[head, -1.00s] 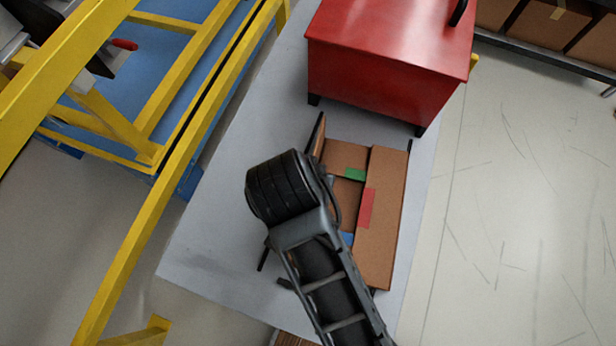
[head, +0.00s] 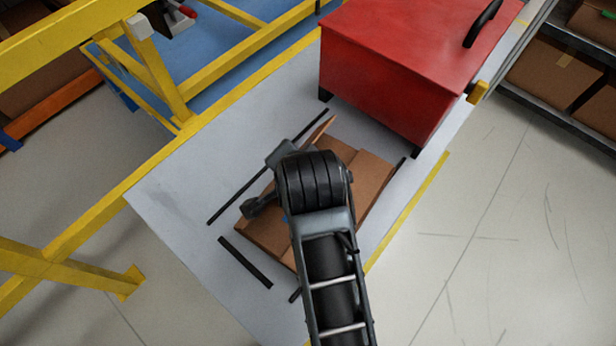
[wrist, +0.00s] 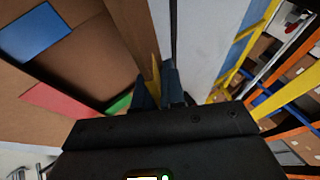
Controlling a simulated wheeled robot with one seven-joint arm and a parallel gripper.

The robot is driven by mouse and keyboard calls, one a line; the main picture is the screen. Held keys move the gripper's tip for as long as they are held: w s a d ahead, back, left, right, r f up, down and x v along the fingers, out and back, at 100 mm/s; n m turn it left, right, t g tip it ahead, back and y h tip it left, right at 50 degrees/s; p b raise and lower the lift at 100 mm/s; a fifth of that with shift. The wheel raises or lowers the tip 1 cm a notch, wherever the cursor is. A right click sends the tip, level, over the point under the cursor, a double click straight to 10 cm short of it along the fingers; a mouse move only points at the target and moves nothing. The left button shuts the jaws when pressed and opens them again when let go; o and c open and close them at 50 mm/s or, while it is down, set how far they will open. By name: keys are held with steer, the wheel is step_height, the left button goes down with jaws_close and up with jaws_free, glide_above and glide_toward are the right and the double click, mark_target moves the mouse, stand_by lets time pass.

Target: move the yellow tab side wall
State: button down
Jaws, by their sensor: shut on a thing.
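The open cardboard box (head: 375,172) lies on the grey table, partly covered by my arm in the head view. In the wrist view its blue tab (wrist: 35,32), red tab (wrist: 60,105) and green tab (wrist: 120,103) show. My gripper (wrist: 160,88) is shut on an upright side wall (wrist: 130,38) at the box's edge, with a yellowish strip (wrist: 155,72) at the fingers. I take this as the yellow tab side wall. In the head view a brown flap (head: 318,132) stands up beyond my wrist; the fingertips are hidden there.
A red case (head: 395,65) stands on the table (head: 180,190) behind the box. Black strips (head: 245,262) lie by the box. A yellow frame (head: 90,215) runs along the left. Shelves with cartons (head: 555,65) stand at the right. The table's left part is clear.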

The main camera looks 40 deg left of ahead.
steer(key=y+b, duration=0.1)
steer(key=d+f+y+b, duration=0.1)
steer(key=shift+w+d+f+m+y, duration=0.1)
steer(key=shift+w+d+m+y, duration=0.05)
steer(key=shift+m+y, duration=0.15)
steer(key=shift+d+f+y+b, duration=0.1)
steer(key=shift+d+y+b, duration=0.1)
steer(key=shift+y+b, duration=0.5)
steer(key=c, duration=1.3)
jaws_free()
steer(key=shift+v, duration=3.9)
steer(key=shift+d+f, duration=0.1)
steer(key=shift+c, duration=0.4)
